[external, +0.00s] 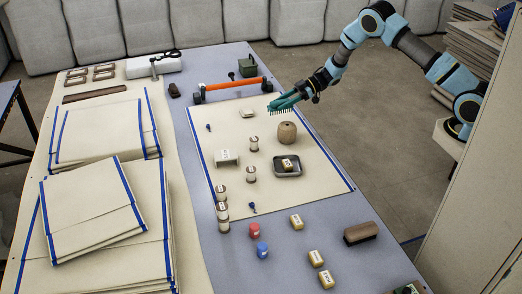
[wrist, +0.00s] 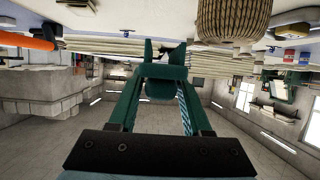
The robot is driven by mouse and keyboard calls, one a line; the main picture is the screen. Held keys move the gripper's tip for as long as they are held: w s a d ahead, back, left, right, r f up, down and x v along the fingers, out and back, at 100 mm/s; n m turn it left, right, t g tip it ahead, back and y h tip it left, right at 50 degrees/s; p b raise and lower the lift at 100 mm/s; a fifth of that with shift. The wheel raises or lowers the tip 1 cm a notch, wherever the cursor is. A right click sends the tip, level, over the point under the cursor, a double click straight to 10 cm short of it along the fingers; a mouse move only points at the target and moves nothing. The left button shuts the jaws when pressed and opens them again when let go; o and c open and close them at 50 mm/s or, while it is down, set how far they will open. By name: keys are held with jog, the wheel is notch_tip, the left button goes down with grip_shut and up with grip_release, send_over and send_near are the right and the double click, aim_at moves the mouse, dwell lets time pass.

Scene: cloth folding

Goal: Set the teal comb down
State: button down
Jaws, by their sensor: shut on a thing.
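The teal comb (external: 282,106) is held in the air above the far right part of the cream cloth (external: 240,185) with blue edge stripes. Its teeth point down. My gripper (external: 298,96) is shut on the comb, near the cloth's right edge. The comb looks apart from the cloth and from the things below it. In the wrist view, my gripper's green fingers (wrist: 160,72) fill the middle. There I cannot clearly tell the comb from the fingers.
A brown twine ball (external: 287,132) stands just below the comb. A pale block (external: 247,113) lies to its left. A dark tray (external: 288,172) and several spools (external: 251,174) stand nearer. An orange-barred rack (external: 232,86) is behind. Bare cloth shows between them.

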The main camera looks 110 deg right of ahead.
jog(key=d+r+b, duration=0.1)
jog(key=d+b, duration=0.1)
jog(key=d, duration=0.5)
notch_tip(320, 180, down, 9)
jog(key=shift+a+f+p, duration=0.1)
jog(key=shift+a+p, duration=0.05)
jog(key=shift+p, duration=1)
jog(key=shift+s+f, duration=0.1)
jog(key=shift+f, duration=0.05)
jog(key=shift+c, duration=1.7)
grip_release()
